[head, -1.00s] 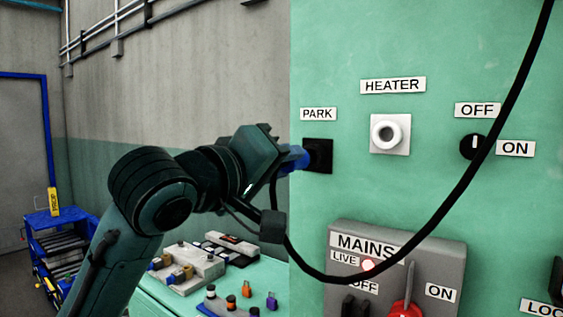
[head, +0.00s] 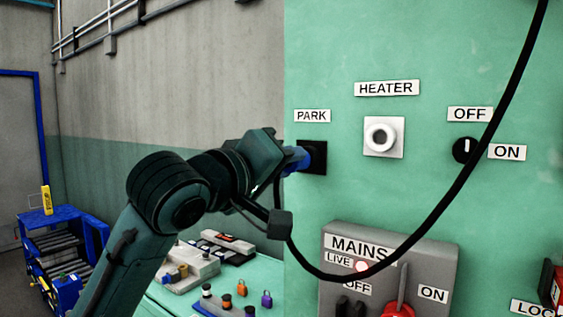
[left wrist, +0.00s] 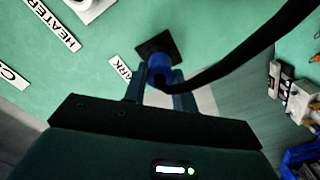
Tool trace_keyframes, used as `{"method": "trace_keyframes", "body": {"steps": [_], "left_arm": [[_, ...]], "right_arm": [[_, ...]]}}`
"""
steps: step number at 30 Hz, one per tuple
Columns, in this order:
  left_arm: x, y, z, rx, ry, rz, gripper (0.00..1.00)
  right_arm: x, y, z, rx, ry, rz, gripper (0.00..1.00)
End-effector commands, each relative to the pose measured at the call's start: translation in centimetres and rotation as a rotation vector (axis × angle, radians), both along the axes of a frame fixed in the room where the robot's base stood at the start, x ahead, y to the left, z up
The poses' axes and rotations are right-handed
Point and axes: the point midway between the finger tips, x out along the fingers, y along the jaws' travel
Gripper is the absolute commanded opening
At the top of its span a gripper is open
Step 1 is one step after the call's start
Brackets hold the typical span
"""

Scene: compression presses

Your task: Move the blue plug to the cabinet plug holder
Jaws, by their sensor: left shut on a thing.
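The blue plug (head: 297,160) is at the black PARK holder (head: 313,157) on the green cabinet (head: 440,60). My left gripper (head: 287,158) is shut on the plug. In the left wrist view the plug (left wrist: 160,70) sits between the two fingers (left wrist: 159,88), up against the black holder plate (left wrist: 155,47). A black cable runs from the plug, hangs in a loop and rises at the right. How deep the plug sits in the holder cannot be told. My right gripper is not in view.
A white HEATER socket (head: 381,137) is right of the holder, with an OFF/ON knob (head: 465,150) beyond it. Below is the grey MAINS box (head: 440,258) with a red handle. A bench (head: 240,275) with small parts and padlocks stands below my arm.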

Motion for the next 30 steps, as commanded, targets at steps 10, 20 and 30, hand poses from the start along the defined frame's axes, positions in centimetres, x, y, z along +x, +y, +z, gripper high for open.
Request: {"method": "trace_keyframes", "body": {"steps": [10, 20, 30], "left_arm": [[0.67, -0.53, 0.07, -0.001, 0.000, -0.001, 0.04], [0.63, -0.49, 0.03, 0.000, -0.001, -0.001, 0.53], [0.64, -0.48, 0.00, 0.000, 0.000, 0.000, 0.53]], "right_arm": [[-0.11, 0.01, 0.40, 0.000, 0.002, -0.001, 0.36], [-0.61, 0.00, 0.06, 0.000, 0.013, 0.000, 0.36], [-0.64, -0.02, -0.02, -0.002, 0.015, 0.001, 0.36]]}}
